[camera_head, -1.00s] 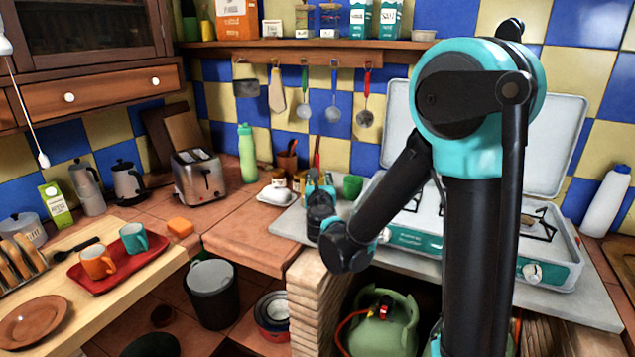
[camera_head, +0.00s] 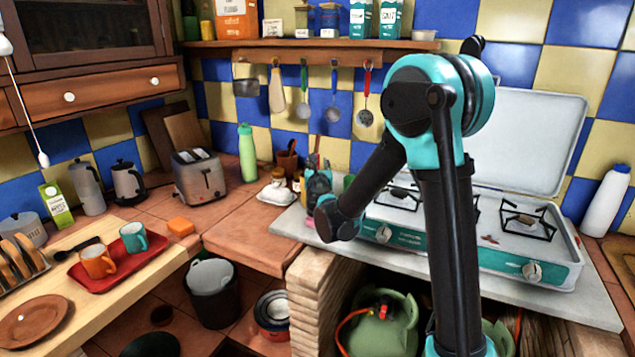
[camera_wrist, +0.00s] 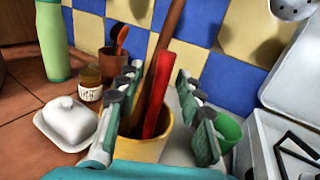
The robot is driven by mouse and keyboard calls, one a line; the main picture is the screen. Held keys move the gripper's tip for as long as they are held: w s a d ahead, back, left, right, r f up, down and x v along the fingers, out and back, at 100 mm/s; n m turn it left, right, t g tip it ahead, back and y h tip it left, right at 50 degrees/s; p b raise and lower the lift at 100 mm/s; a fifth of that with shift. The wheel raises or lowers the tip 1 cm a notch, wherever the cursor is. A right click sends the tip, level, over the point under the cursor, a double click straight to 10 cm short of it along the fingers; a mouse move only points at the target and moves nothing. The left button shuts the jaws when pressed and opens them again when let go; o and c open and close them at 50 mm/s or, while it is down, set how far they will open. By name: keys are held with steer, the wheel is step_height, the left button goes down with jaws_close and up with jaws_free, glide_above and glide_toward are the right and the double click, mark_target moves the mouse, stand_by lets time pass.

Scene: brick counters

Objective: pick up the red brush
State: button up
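The red brush shows as a flat red handle (camera_wrist: 158,95) standing upright, slightly tilted, in a yellow pot (camera_wrist: 150,150). A brown wooden utensil (camera_wrist: 160,60) stands beside it in the same pot. The brush's head is not visible. My gripper (camera_wrist: 157,85) is open, with one finger on each side of the red handle and the wooden utensil; I see no clear contact. In the head view my gripper (camera_head: 318,185) is at the counter's back, mostly covering the pot, with a bit of red handle (camera_head: 317,144) above it.
A white butter dish (camera_wrist: 70,122) and a small jar (camera_wrist: 90,83) stand left of the pot. A green cup (camera_wrist: 228,130) is close on the right, and the open gas stove (camera_head: 500,255) lies beyond it. A green bottle (camera_head: 247,153) stands further left.

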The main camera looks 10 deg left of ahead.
jaws_close()
steer(key=shift+r, duration=0.15)
